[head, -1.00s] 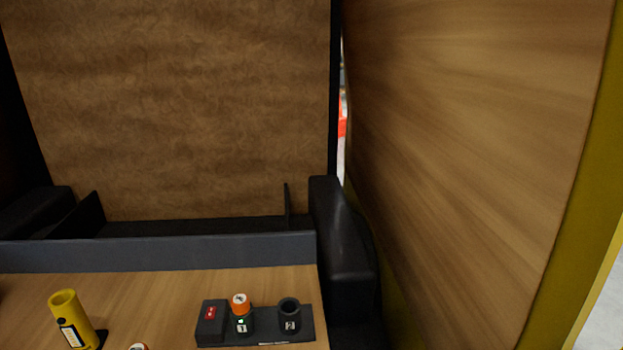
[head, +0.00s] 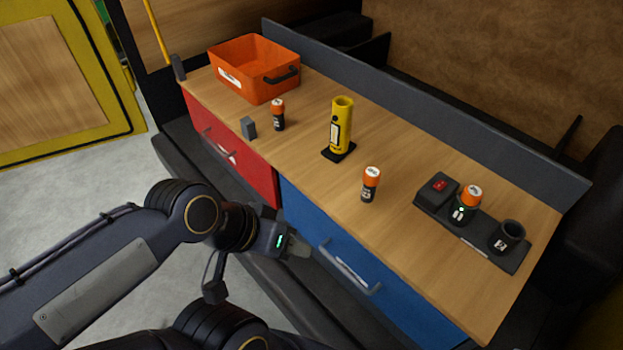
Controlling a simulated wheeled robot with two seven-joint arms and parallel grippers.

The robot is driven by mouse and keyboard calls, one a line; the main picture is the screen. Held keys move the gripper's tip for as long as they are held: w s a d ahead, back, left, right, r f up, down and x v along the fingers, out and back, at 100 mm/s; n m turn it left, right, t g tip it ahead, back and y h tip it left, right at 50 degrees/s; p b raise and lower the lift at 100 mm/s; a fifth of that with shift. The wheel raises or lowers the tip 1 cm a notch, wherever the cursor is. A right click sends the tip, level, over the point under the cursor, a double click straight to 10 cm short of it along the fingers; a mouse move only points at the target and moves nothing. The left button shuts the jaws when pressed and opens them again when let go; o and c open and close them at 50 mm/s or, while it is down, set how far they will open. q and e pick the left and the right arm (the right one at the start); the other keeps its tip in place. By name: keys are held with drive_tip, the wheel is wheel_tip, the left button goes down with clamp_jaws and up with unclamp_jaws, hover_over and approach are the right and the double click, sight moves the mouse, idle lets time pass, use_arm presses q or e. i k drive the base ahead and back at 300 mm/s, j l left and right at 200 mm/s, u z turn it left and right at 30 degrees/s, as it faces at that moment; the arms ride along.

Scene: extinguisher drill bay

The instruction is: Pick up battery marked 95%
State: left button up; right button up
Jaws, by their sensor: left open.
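Several dark batteries with orange tops are in the head view. One battery (head: 278,116) stands at the back left of the bench, near a small grey block. A second battery (head: 370,185) stands upright mid-bench. The charge markings are too small to read, so I cannot tell which one is 95%. My left gripper (head: 260,270) is open and empty, in front of the bench, apart from every battery. My right gripper is not in view.
The wooden bench top (head: 310,175) has red and blue drawers with handles in front. An orange bin (head: 254,72) stands at its back left. A yellow tube (head: 341,125) stands upright mid-bench. A grey ledge (head: 440,110) runs behind. The bench's front right is clear.

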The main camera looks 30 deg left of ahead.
sight(371, 177)
drive_tip(key=u, duration=0.6)
drive_tip(key=i+j+z, duration=0.15)
drive_tip(key=j, duration=0.25)
drive_tip(key=i+j+z, duration=0.15)
drive_tip(key=j, duration=0.25)
drive_tip(key=i+j+z, duration=0.15)
drive_tip(key=j, duration=0.25)
drive_tip(key=i+j+z, duration=0.15)
drive_tip(key=j, duration=0.3)
drive_tip(key=j+z, duration=0.1)
drive_tip(key=j, duration=0.3)
